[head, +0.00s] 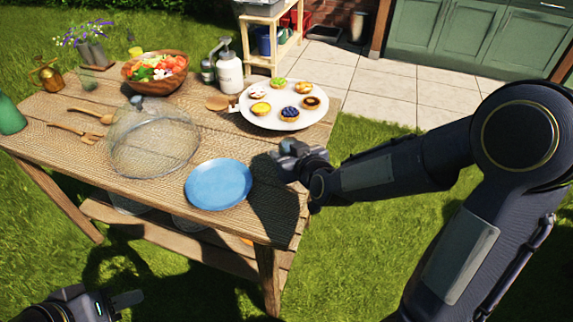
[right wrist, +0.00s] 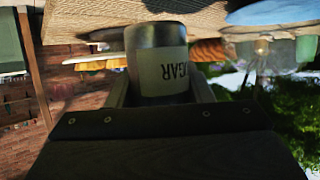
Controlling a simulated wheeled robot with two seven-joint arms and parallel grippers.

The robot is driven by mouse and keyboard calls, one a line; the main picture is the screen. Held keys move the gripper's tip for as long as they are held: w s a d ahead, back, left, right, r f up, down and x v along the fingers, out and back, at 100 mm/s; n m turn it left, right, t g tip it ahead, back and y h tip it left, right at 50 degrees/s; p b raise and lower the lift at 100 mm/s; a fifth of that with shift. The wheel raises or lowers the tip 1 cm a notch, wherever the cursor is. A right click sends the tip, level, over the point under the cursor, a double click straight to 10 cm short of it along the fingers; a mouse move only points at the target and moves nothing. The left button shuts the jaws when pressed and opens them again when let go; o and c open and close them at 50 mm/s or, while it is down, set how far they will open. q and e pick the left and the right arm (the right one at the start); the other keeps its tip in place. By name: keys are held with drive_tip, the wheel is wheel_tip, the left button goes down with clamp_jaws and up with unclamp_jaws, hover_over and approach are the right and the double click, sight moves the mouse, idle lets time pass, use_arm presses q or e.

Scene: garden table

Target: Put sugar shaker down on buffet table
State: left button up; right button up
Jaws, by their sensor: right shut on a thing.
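The sugar shaker (right wrist: 160,70) is a metal-and-cream cylinder with a "SUGAR" label, upside down in the right wrist view. My right gripper (head: 290,154) is shut on it, with a finger on either side of it in the wrist view. In the head view the gripper is at the right edge of the wooden buffet table (head: 225,140), and the shaker is mostly hidden there. I cannot tell whether its base touches the wood. My left gripper (head: 125,303) is at the lower left, off the table and partly cut off; its opening is unclear.
A blue plate (head: 219,184) lies left of my right gripper, and a white platter of tarts (head: 284,118) lies behind it. Bare wood shows at the front right.

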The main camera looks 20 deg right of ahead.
drive_tip(key=shift+w+f, duration=0.2)
wheel_tip(320, 180, down, 3)
drive_tip(key=shift+w+a+f+b, duration=0.1)
drive_tip(key=shift+f+b, duration=0.05)
drive_tip(key=shift+b, duration=0.3)
drive_tip(key=shift+f, duration=0.1)
drive_tip(key=o, duration=1.1)
drive_tip(key=shift+c, duration=0.2)
